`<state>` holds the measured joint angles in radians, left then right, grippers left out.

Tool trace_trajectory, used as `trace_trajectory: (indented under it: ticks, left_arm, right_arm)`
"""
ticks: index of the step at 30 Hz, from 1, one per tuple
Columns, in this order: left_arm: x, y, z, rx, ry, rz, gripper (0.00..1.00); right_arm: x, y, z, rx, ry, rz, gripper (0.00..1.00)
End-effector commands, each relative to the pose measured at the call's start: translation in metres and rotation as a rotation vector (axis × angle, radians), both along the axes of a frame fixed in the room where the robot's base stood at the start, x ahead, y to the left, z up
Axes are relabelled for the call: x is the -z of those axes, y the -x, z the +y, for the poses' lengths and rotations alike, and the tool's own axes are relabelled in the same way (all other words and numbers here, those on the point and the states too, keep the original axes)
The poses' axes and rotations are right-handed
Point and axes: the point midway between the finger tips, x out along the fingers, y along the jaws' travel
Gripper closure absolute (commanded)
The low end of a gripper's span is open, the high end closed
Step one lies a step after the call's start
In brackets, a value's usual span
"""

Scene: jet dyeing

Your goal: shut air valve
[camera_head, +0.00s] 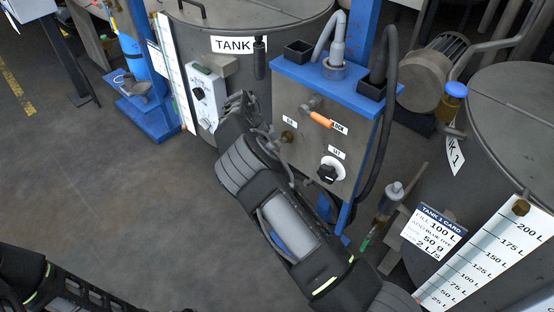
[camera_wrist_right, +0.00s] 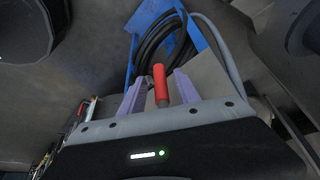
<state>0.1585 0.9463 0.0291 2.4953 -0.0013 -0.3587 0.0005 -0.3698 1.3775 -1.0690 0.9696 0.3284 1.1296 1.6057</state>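A grey panel (camera_head: 308,150) on a blue stand carries an orange lever handle (camera_head: 321,119), a small brass fitting (camera_head: 288,137) and a black knob on a white dial (camera_head: 328,171). The small labels are hard to read, so I cannot tell for certain which part is the air valve. My right arm reaches up to the panel's left side and hides part of it. In the right wrist view my right gripper (camera_wrist_right: 161,76) has its two purple fingers apart. A red handle (camera_wrist_right: 160,86) stands between them, with gaps at both sides. My left gripper is out of view.
A tank (camera_head: 245,20) with a grey control box (camera_head: 208,93) stands behind my right arm. A second tank (camera_head: 505,130) with a level scale is at the right. A black hose (camera_head: 386,120) loops down the panel's right side. Open floor (camera_head: 110,190) lies left.

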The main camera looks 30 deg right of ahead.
Motion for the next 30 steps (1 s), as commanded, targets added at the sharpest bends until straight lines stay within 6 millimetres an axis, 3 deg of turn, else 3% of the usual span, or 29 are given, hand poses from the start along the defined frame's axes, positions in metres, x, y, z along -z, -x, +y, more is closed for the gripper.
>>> trace_trajectory:
  ticks: [6, 12, 30]
  left_arm:
    - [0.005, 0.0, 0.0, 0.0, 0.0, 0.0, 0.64]
    - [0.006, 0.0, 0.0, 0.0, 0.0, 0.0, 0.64]
    - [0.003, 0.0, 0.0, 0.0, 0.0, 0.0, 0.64]
  right_arm:
    - [-0.034, -0.004, 0.014, -0.002, -0.001, -0.002, 0.61]
    - [-0.054, -0.006, 0.023, -0.001, 0.0, 0.0, 0.61]
    - [-0.059, -0.005, 0.023, -0.001, 0.001, 0.001, 0.61]
